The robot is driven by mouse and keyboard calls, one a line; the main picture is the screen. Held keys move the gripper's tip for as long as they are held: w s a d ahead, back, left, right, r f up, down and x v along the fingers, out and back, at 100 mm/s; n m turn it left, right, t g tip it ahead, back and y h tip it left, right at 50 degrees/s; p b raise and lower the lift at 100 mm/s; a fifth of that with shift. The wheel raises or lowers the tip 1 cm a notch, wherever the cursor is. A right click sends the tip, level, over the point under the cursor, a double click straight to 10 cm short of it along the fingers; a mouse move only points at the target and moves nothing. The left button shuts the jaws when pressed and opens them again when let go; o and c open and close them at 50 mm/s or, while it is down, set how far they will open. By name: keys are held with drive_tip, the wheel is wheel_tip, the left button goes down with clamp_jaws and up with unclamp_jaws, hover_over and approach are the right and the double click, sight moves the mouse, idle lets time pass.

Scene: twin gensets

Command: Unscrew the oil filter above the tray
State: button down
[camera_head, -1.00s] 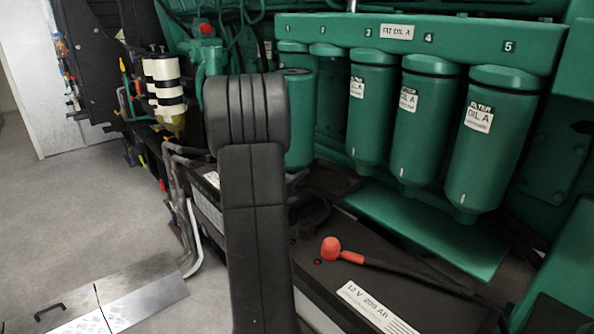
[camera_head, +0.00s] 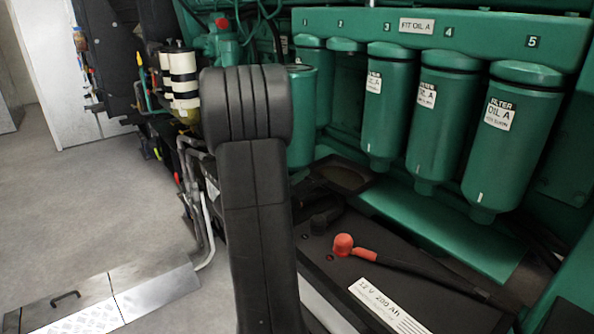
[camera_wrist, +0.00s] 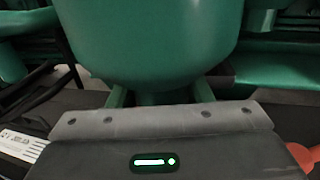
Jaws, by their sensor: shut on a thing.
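A green oil filter (camera_head: 303,118) stands apart from the row, lowered, with its open top showing, partly behind my black arm in the head view. In the wrist view its rounded green lower body (camera_wrist: 150,45) fills the top middle. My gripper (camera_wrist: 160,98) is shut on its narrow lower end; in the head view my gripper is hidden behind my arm. At place 2 on the header (camera_head: 445,35) only a short green cap (camera_head: 345,45) shows, with no filter under it. A dark tray (camera_head: 345,178) with a rounded recess lies below and to the right of the held filter.
Filters hang at places 3 (camera_head: 388,110), 4 (camera_head: 440,130) and 5 (camera_head: 510,140); another hangs at place 1 behind the held one. A black battery (camera_head: 330,265) with a red-capped cable (camera_head: 345,246) lies below. Grey pipes (camera_head: 197,190) stand left; open floor (camera_head: 80,210) lies beyond.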

drive_tip(key=shift+s+a+r, duration=0.1)
drive_tip(key=shift+s+a, duration=0.55)
drive_tip(key=shift+a, duration=0.45)
drive_tip(key=shift+s, duration=0.1)
